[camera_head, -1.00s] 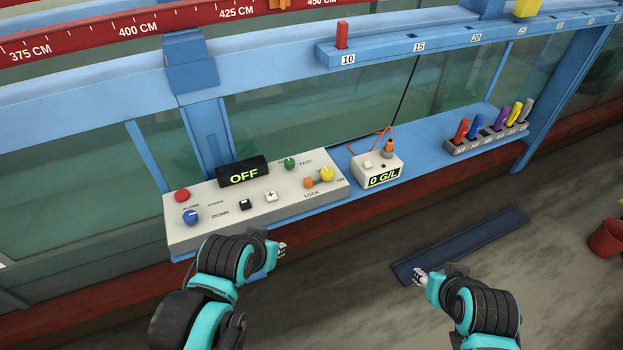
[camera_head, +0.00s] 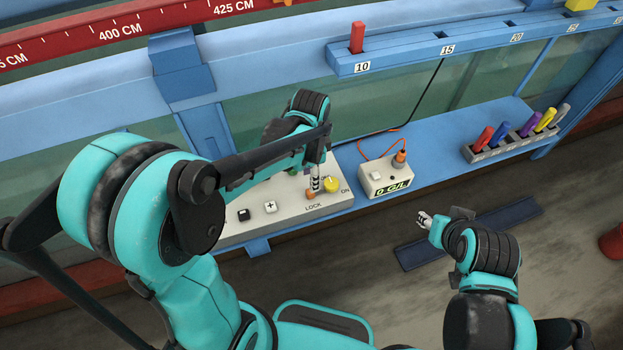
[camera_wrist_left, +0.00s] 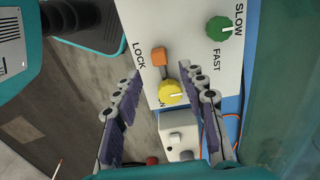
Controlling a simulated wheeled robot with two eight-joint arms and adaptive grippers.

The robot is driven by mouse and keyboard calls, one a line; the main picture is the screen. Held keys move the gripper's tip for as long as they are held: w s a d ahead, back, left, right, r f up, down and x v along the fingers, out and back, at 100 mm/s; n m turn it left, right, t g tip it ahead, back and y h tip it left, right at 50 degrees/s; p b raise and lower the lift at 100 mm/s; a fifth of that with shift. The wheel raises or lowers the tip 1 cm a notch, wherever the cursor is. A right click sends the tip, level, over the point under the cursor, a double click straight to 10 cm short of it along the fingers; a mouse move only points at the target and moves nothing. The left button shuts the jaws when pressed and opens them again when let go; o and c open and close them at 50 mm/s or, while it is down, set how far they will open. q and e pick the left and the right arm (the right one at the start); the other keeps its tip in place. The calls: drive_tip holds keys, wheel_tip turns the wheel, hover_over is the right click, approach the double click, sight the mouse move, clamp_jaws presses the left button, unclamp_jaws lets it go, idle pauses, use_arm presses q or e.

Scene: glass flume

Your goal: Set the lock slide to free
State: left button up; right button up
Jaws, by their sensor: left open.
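The lock slide is a small orange block (camera_head: 309,195) beside the LOCK lettering on the grey control panel (camera_head: 290,220). In the left wrist view the orange block (camera_wrist_left: 158,56) shows clearly, with the LOCK label to its left. My left gripper (camera_head: 315,185) points down over the panel right at the block and partly covers it in the head view.
A yellow knob (camera_wrist_left: 171,92) sits close to the block, and a green knob (camera_wrist_left: 219,29) is farther off. The white meter box (camera_head: 385,178) with an orange cable stands to the right. Black and white buttons are left of the gripper. My left arm hides the panel's left part.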

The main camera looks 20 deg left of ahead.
use_arm(q)
wheel_tip(320, 180, down, 6)
drive_tip(key=shift+f+b, duration=0.2)
drive_tip(key=shift+b, duration=0.6)
drive_tip(key=shift+s+f, duration=0.1)
drive_tip(key=shift+f, duration=0.15)
clamp_jaws()
